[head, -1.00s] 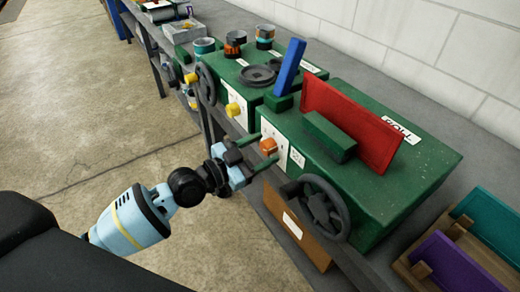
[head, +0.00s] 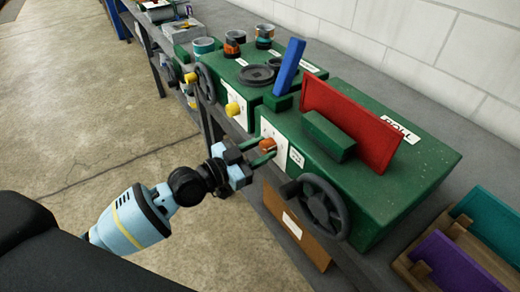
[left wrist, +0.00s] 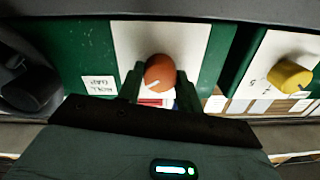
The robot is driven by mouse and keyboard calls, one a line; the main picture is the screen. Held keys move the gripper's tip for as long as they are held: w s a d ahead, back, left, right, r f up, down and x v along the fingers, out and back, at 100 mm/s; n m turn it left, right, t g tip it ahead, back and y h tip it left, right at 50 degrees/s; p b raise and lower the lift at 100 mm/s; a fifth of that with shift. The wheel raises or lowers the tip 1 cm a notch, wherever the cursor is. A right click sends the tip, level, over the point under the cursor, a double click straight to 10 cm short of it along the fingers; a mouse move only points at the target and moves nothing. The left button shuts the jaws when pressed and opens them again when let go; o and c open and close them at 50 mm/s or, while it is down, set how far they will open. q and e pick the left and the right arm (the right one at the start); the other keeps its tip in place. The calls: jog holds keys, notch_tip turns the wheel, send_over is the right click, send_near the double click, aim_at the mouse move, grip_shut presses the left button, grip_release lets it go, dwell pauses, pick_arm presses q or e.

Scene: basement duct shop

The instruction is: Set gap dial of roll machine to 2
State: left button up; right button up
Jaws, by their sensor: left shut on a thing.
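The roll machine (head: 400,190) is a green box with a ROLL label on top and a red plate standing on it. Its gap dial (head: 268,144) is an orange knob on a white front panel, beside a "ROLL GAP" label (left wrist: 98,85) that appears upside down in the left wrist view. My left gripper (head: 266,151) is shut on the dial, one finger on each side. The dial also shows in the left wrist view (left wrist: 160,70), with a white pointer line slanting to the picture's lower left. Scale numbers around it cannot be read. My right gripper is not in view.
A black handwheel (head: 320,207) sticks out of the machine's front, near the dial. A second green machine with a yellow knob (head: 234,109) stands beside it. A wooden tray (head: 408,270) with coloured plates is at lower right. The floor in front is clear.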

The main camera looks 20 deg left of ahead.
pick_arm(q)
jog(key=n, duration=0.6)
jog(key=shift+n, duration=0.3)
jog(key=n, duration=0.5)
jog(key=n+p, duration=0.1)
jog(key=n, duration=0.4)
jog(key=shift+r+n, duration=0.1)
jog(key=shift+n, duration=0.3)
jog(key=n, duration=0.5)
jog(key=shift+p, duration=0.4)
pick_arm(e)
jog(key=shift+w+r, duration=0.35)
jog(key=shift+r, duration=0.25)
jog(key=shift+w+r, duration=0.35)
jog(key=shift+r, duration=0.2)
pick_arm(q)
jog(key=shift+n, duration=0.4)
jog(key=o, duration=1)
